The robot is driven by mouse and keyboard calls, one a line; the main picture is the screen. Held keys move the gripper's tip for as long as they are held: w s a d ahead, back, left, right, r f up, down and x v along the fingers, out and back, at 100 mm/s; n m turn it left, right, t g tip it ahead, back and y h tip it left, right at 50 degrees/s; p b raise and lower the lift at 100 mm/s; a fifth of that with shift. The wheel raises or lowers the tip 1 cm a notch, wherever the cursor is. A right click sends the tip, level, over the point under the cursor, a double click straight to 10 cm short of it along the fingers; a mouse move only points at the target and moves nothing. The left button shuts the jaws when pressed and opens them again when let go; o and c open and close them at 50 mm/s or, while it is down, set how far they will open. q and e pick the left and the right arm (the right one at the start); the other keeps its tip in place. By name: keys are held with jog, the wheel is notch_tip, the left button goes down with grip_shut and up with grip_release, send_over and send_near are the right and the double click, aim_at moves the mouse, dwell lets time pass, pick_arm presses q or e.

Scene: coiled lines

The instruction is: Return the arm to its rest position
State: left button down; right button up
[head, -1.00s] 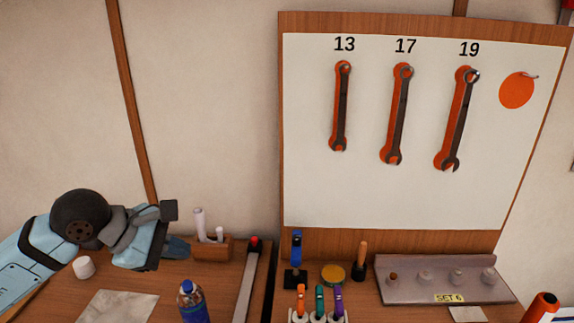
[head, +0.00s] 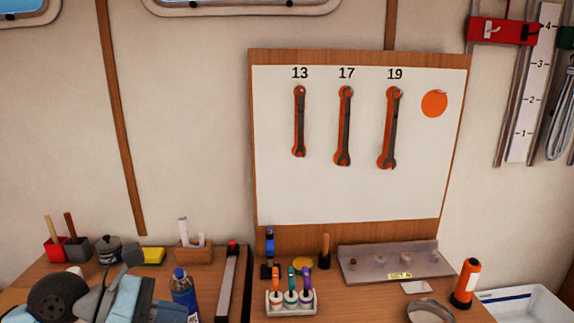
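My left gripper (head: 150,285) is low at the left of the head view, over the left part of the workbench (head: 215,283). Its arm comes in from the bottom left corner. The gripper is seen from behind and partly cut off, so I cannot tell how its fingers stand or whether they hold anything. My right gripper is not in view.
Wrenches hang on the white board (head: 350,200) under 13, 17 and 19. A blue bottle (head: 184,292) stands just right of my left gripper. A rack of coloured-handled tools (head: 291,303), a grey tray (head: 385,265) and an orange flashlight (head: 466,283) stand farther right.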

pick_arm(q)
notch_tip(320, 180, down, 19)
jog(key=s+a+m+t+y, duration=0.2)
jog(key=m+t+y, duration=0.8)
jog(key=m, duration=2.3)
jog(key=s+f+n+g, duration=0.3)
jog(key=s+f+n, duration=0.85)
jog(key=f, duration=0.45)
notch_tip(320, 180, up, 11)
jog(key=m+p, duration=0.1)
jog(key=p, duration=1.2)
jog(key=shift+s+h, duration=0.3)
jog(key=shift+h, duration=0.1)
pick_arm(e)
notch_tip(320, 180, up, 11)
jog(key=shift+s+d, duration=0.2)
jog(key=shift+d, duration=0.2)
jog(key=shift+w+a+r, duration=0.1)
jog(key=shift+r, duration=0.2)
